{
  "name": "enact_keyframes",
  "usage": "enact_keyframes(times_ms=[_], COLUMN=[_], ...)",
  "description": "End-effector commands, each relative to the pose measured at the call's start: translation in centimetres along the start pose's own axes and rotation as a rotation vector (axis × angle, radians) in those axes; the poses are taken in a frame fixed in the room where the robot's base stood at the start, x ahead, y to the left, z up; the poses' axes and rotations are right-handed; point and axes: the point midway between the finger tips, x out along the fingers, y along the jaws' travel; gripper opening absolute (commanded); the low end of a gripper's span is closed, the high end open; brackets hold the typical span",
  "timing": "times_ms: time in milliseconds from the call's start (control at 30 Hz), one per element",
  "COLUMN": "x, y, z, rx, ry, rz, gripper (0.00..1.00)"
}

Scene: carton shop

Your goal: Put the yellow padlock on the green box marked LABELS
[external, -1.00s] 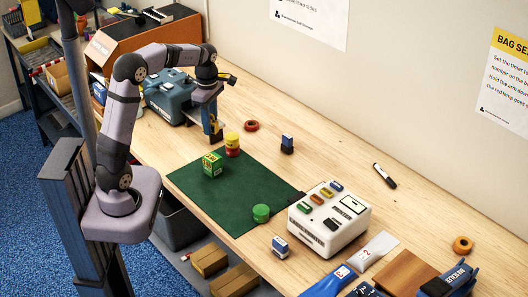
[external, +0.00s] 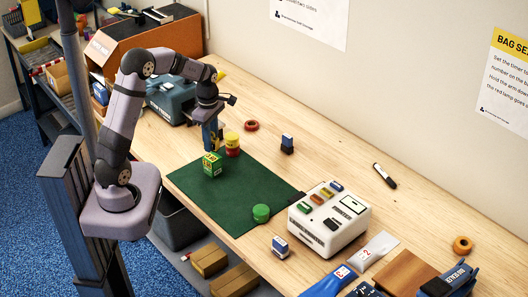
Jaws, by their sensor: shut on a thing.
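The green box (external: 212,165) with yellow and white markings stands on the green mat near its far left part; its lettering is too small to read. My gripper (external: 212,147) points down just above and behind the box, as seen here. It is shut on the yellow padlock, of which only a small yellow patch shows between the blue fingers; its shape is mostly hidden. I cannot tell whether the padlock touches the box.
A red and yellow round stack (external: 232,145) stands close to the right of my gripper. The green mat (external: 245,187) is mostly clear, with a green round tin (external: 261,213) near its front. A white device (external: 330,220) stands to the right. A blue-grey case (external: 166,100) is behind.

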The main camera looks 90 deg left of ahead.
Motion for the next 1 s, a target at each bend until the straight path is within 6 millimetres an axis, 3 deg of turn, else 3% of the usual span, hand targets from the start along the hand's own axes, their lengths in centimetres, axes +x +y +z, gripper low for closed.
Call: enact_keyframes(times_ms=[300,700,733,800,1000], x=[3.0,3.5,3.5,3.5,3.5], y=[-0.1,0.0,-0.1,-0.1,-0.1], z=[0.0,0.0,0.0,0.0,0.0], rx=[0.0,0.0,0.0,0.0,0.0], ry=[0.0,0.0,0.0,0.0,0.0], rz=[-0.001,0.0,-0.002,-0.002,-0.002], gripper=[0.0,0.0,0.27,0.43,0.43])
